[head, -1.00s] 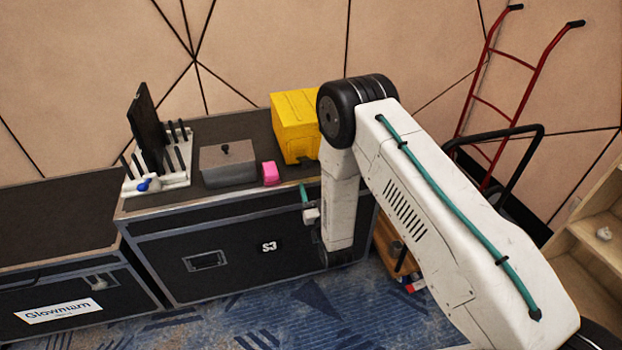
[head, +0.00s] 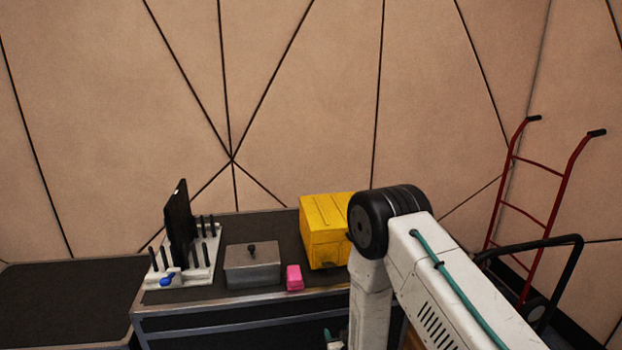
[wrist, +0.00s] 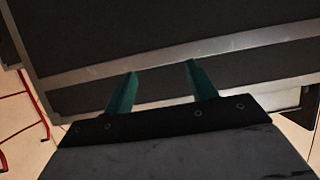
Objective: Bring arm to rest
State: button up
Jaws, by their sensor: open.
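My gripper (wrist: 160,82) is open in the wrist view, its two teal fingers apart with nothing between them. Beyond the fingers is the metal-edged side of the black flight case (wrist: 230,52). In the head view my white arm (head: 400,270) is bent at the right, in front of the case. Only a bit of teal and white from the gripper end (head: 330,341) shows at the bottom edge there, next to the front of the case; the rest is cut off.
On the case top (head: 225,222) stand a white rack with a dark panel (head: 180,222), a grey lidded box (head: 253,266), a pink block (head: 294,277) and a yellow box (head: 325,230). A lower black case (head: 60,300) is at left. A red hand truck (head: 530,210) stands at right.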

jog(key=s+d+r+g+h, duration=0.1)
jog(key=s+d+r+g, duration=0.3)
jog(key=s+r, duration=0.9)
jog(key=s+d+r+m+g, duration=0.1)
jog(key=s+d+r+g, duration=0.3)
jog(key=s+r, duration=0.9)
jog(key=s+d+r+m+g+h, duration=0.1)
jog(key=s+d+r+g, duration=0.3)
jog(key=s+d+r, duration=0.5)
jog(key=s+r, duration=0.4)
jog(key=r, duration=0.6)
jog(key=shift+s+d+r+h, duration=0.3)
jog(key=shift+s+r, duration=0.05)
jog(key=shift+r, duration=0.05)
